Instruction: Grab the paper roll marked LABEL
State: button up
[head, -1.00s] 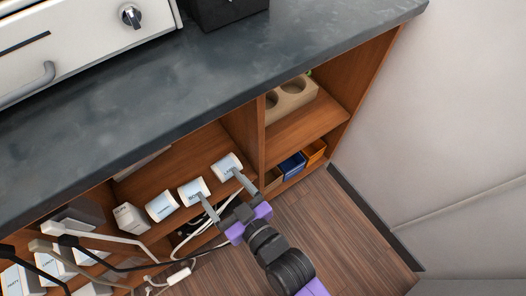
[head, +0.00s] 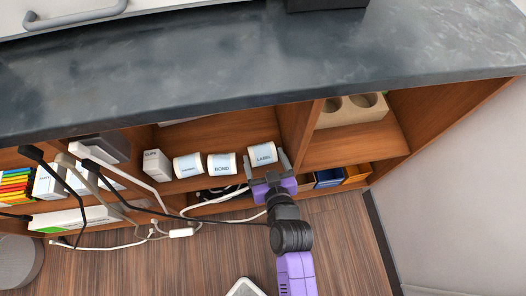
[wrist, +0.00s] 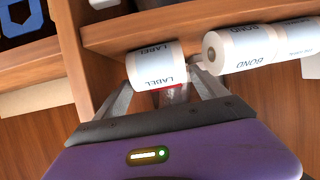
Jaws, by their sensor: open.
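The white paper roll marked LABEL (head: 262,154) lies on its side on the wooden shelf under the counter, at the right end of a row of rolls. In the wrist view the LABEL roll (wrist: 155,67) lies ahead, between the lines of the two fingers. My gripper (head: 268,166) is open, with its fingers reaching toward the front of the roll. In the wrist view my gripper (wrist: 162,82) has one finger near each end of the roll. I cannot tell whether either finger touches it.
The BOND roll (head: 222,164) lies just left of the LABEL roll, close to one finger in the wrist view (wrist: 240,50). Another roll (head: 187,166) and a white box (head: 157,165) stand further left. A wooden divider (head: 298,132) is close on the right. White cables (head: 215,205) hang below the shelf.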

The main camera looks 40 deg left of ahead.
aim_at(264, 157)
jog(key=x, duration=0.3)
jog(key=shift+w+a+f+b, duration=0.2)
jog(key=shift+b, duration=0.1)
jog(key=c, duration=1.3)
jog(key=shift+r, duration=0.1)
